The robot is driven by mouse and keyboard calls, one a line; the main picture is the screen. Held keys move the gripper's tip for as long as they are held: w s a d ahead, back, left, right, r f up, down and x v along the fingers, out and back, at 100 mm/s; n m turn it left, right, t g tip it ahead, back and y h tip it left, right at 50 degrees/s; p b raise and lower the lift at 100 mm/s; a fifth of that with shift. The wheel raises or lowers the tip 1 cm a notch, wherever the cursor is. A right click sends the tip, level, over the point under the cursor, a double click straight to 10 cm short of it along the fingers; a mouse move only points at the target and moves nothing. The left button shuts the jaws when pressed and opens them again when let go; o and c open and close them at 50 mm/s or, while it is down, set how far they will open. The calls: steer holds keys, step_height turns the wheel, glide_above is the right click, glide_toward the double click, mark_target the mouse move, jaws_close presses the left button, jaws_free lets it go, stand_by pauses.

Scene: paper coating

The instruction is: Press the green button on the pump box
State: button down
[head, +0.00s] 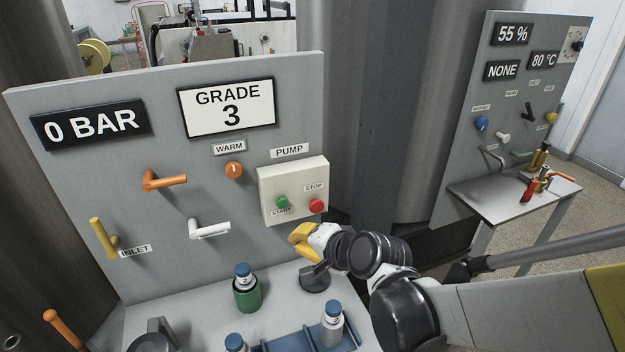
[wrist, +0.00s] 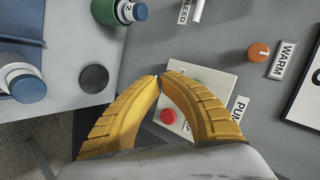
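The cream pump box (head: 265,187) is mounted on the grey panel under the PUMP label. Its green button (head: 282,202), marked START, is on the left and its red button (head: 316,206), marked STOP, is on the right. My gripper (head: 292,237) is just below the box in the head view, apart from the green button. In the wrist view, the yellow fingertips of my gripper (wrist: 160,76) meet with nothing between them. The pump box (wrist: 220,92) is behind the right finger, which hides most of the green button. The red button (wrist: 168,117) shows between the fingers.
An orange WARM knob (head: 234,170), an orange lever (head: 165,181) and a white lever (head: 210,230) stick out left of the box. Below, the shelf holds a green holder (head: 247,295) with a bottle, and a blue rack (head: 300,340) with bottles.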

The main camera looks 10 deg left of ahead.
steer(key=shift+w, duration=0.1)
glide_toward(277, 211)
steer(key=shift+w+a+f, duration=0.25)
steer(key=shift+a+f, duration=0.35)
steer(key=shift+f, duration=0.15)
steer(key=shift+w+a+f, duration=0.3)
steer(key=shift+a+f, duration=0.25)
steer(key=shift+f, duration=0.2)
steer(key=shift+w, duration=0.1)
stand_by(0.5)
steer(key=shift+w+a+b, duration=0.2)
steer(key=shift+w+b, duration=0.1)
steer(key=shift+b, duration=0.05)
steer(key=shift+w+a, duration=0.25)
steer(key=shift+w, duration=0.15)
stand_by(0.7)
stand_by(0.3)
steer(key=shift+s+d, duration=0.5)
steer(key=shift+s, duration=0.3)
